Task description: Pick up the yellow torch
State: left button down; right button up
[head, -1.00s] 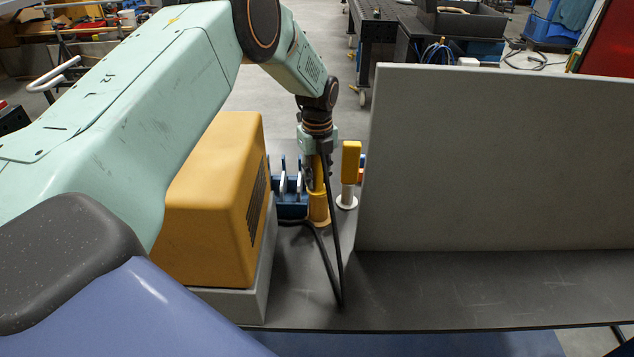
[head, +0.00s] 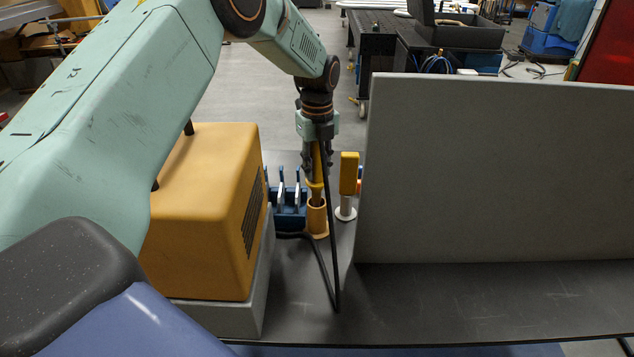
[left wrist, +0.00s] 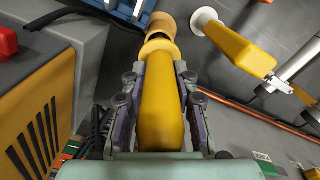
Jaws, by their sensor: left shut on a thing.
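The yellow torch (head: 317,188) is upright in the head view, directly above a yellow-orange cup-shaped holder (head: 317,218). Its lower end is at the cup's mouth, and I cannot tell how much is still inside. My left gripper (head: 317,172) points down and is shut around the torch's upper part. In the left wrist view the torch's yellow handle (left wrist: 162,115) lies between the two fingers of my left gripper (left wrist: 160,82), with the round holder (left wrist: 160,22) beyond it. My right gripper is not in view.
A yellow-handled piece on a white round base (head: 349,175) stands close right of the torch. A blue rack (head: 289,208) and a yellow box (head: 205,215) stand left. A grey upright panel (head: 500,170) blocks the right. Black cables (head: 331,270) hang over the dark tabletop.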

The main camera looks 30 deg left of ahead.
pick_arm(q)
notch_tip(320, 180, up, 12)
jog(key=shift+a+f+b, duration=0.1)
jog(key=shift+b, duration=0.4)
dwell(0.7)
